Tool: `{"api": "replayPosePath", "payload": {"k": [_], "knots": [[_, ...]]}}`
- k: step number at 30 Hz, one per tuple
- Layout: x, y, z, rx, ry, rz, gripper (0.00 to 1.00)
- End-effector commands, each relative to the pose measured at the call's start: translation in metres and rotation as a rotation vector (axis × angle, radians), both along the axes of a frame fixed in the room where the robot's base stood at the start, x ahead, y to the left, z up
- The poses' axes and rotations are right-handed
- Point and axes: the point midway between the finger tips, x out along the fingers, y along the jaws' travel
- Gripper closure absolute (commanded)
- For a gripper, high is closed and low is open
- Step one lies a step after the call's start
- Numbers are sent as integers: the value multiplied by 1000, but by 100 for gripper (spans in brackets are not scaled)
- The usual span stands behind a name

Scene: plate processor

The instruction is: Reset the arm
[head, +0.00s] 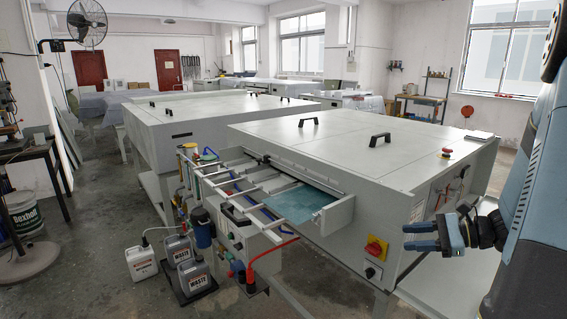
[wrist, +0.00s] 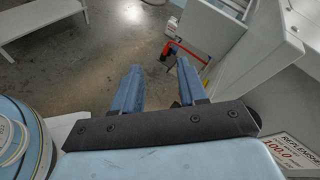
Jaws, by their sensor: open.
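My gripper (head: 421,236) is at the right of the head view, in front of the right part of the near plate processor (head: 330,165). Its two blue fingers point left and are apart, with nothing between them. In the wrist view my gripper (wrist: 158,82) shows both fingers spread over the grey floor, empty. A blue plate (head: 295,203) lies on the feed rails at the processor's left end, well away from my gripper.
A red and yellow switch (head: 376,248) is on the processor's front, left of my gripper. Waste containers (head: 193,274) stand on the floor at the lower left. A second processor (head: 200,115) stands behind. A side table (head: 30,160) is at the far left.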

Motion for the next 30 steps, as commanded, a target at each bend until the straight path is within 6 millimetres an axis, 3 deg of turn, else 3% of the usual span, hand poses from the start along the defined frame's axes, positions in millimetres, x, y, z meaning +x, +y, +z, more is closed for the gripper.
{"api": "replayPosePath", "payload": {"k": [3, 12, 21, 30], "knots": [[-13, 27, 16, -118, -28, 123, 58], [-52, 73, 45, -418, -115, 397, 58], [-91, 97, 71, -731, -247, 634, 58], [-124, 106, 100, -1050, -423, 822, 58]]}}
